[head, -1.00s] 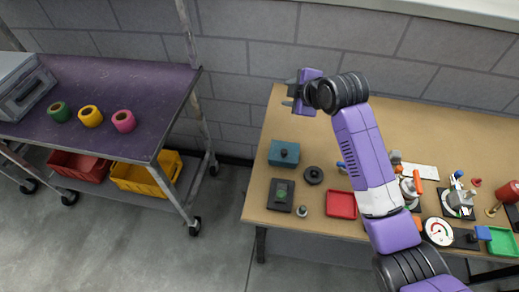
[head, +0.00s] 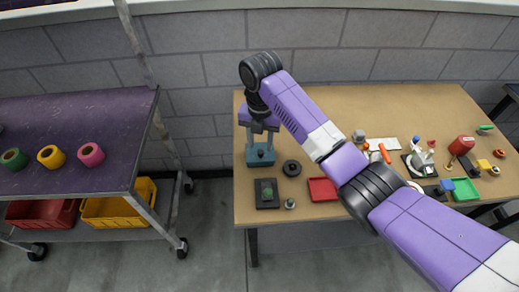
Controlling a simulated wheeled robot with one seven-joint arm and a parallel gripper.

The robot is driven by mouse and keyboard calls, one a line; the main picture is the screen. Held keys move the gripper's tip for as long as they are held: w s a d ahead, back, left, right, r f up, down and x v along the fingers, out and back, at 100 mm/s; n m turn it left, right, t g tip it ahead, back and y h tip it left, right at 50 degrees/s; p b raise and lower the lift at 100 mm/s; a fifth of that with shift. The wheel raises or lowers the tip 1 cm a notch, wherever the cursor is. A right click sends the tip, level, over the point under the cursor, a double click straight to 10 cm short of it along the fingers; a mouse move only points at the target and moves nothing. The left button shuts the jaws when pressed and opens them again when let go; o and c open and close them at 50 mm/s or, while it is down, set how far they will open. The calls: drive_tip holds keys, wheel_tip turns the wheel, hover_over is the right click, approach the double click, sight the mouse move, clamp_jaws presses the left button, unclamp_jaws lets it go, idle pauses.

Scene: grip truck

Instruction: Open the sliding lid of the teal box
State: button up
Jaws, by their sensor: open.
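The teal box (head: 252,161) stands near the left end of the wooden table, with a small dark knob (head: 261,153) on top. The lid shows no visible gap, though the gripper partly covers the box's far side. My gripper (head: 260,141) points down over the box, its two fingers apart on either side of the space above the knob. It is open and empty. I cannot tell whether the fingers touch the lid.
A black round part (head: 291,168), a dark pad with a green spot (head: 267,194) and a red tray (head: 322,189) lie near the box. Several tools and parts crowd the table's right side. A purple-topped cart (head: 70,120) stands left, across a gap.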

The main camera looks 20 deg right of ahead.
sight(261, 151)
drive_tip(key=shift+f, duration=2.25)
drive_tip(key=shift+d, duration=0.1)
clamp_jaws()
